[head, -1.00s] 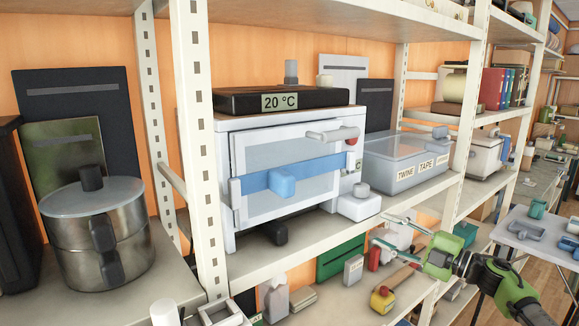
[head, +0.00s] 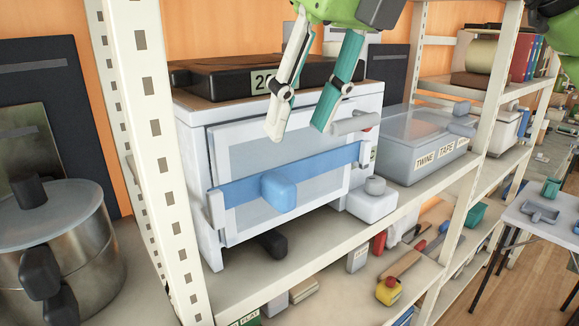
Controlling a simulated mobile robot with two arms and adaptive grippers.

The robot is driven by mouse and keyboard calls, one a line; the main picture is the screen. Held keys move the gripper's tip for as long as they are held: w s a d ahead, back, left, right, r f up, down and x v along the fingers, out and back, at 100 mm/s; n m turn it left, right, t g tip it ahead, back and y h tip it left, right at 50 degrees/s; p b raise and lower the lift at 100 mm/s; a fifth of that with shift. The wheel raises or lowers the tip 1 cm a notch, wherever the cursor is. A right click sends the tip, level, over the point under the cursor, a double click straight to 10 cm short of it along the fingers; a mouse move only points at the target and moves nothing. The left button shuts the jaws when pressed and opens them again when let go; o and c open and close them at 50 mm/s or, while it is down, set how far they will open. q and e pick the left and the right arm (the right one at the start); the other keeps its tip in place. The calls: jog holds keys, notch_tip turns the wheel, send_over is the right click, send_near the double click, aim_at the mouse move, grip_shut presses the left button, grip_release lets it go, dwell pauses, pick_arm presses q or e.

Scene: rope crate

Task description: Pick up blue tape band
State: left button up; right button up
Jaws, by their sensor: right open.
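The blue tape band (head: 320,172) runs across the front of a white box-shaped oven (head: 193,150) on the shelf. A lighter blue block (head: 278,190) sits on the band near its middle. The band's ends meet a pale bracket (head: 216,209) at the left and the right edge of the oven front. My right gripper (head: 301,134) comes down from the top, in front of the oven's upper part. Its two fingers are apart with nothing between them, and their tips show above the band. My left gripper is not in view.
A grey handle (head: 352,122) sticks out at the oven's upper right. A white shelf post (head: 152,130) stands close on the left, beside a steel pot (head: 60,255). A clear-lidded bin (head: 420,135) labelled TWINE and TAPE stands to the right.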

aim_at(280, 179)
jog(key=p+x, duration=0.1)
jog(key=x, duration=0.5)
jog(key=shift+f, duration=0.25)
jog(key=p+x, duration=0.2)
jog(key=x, duration=0.2)
jog(key=shift+s+a+f+p, duration=0.1)
jog(key=shift+p, duration=0.25)
jog(key=shift+f, duration=0.35)
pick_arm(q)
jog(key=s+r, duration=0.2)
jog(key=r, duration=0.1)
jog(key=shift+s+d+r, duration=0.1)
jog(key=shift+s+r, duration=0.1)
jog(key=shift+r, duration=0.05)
pick_arm(e)
jog(key=shift+w+a+f, duration=0.1)
jog(key=shift+w, duration=0.1)
jog(key=shift+c, duration=0.3)
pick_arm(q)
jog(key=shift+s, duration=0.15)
pick_arm(e)
grip_shut()
